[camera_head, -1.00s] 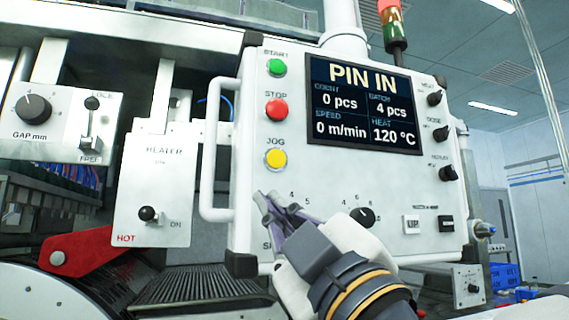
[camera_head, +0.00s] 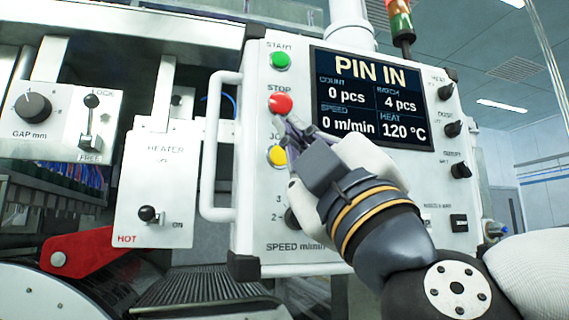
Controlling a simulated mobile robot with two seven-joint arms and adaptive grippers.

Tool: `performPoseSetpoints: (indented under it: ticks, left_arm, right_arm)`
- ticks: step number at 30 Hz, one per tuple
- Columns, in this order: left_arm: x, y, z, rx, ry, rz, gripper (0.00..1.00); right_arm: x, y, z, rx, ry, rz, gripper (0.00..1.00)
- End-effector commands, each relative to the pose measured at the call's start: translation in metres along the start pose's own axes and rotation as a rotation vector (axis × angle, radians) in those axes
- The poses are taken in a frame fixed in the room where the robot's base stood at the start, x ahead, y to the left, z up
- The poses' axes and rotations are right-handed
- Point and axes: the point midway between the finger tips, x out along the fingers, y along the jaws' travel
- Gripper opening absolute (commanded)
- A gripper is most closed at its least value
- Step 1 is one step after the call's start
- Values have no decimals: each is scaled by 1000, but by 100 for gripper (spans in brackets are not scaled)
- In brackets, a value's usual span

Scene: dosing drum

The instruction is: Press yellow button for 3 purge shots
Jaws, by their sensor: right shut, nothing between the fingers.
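The yellow JOG button (camera_head: 277,156) sits on the white control panel (camera_head: 255,205), below the red STOP button (camera_head: 280,104) and the green START button (camera_head: 281,61). My right gripper (camera_head: 287,133) is shut and empty. Its fingertips are in front of the panel, just above and right of the yellow button, between it and the red one. The gripper covers part of the JOG label and the button's right edge. I cannot tell whether the fingertips touch the panel. The display (camera_head: 372,98) reads PIN IN, 0 pcs, batch 4 pcs, 0 m/min, 120 °C. My left gripper is not in view.
A panel handle (camera_head: 209,150) stands out left of the buttons. A heater box (camera_head: 153,190) and a gap box (camera_head: 60,120) with a lock lever are further left. Several knobs (camera_head: 455,129) line the panel's right side. A red arm (camera_head: 90,248) and rollers lie below left.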

Motion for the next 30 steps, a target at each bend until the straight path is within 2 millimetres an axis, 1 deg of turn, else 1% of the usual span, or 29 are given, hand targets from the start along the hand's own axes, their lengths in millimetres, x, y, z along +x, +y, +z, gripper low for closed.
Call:
performPoseSetpoints:
  ticks: [1,6,12,17,30]
  left_arm:
    - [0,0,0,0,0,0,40]
    - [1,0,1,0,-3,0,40]
    - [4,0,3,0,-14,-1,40]
    - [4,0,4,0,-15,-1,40]
    - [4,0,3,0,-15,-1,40]
  right_arm:
    - [5,-5,5,2,-4,-2,0]
    - [22,-17,17,1,-3,-1,0]
    - [35,-27,27,0,-1,-1,0]
    - [38,-28,28,0,0,-1,0]
    - [38,-28,28,0,0,0,0]
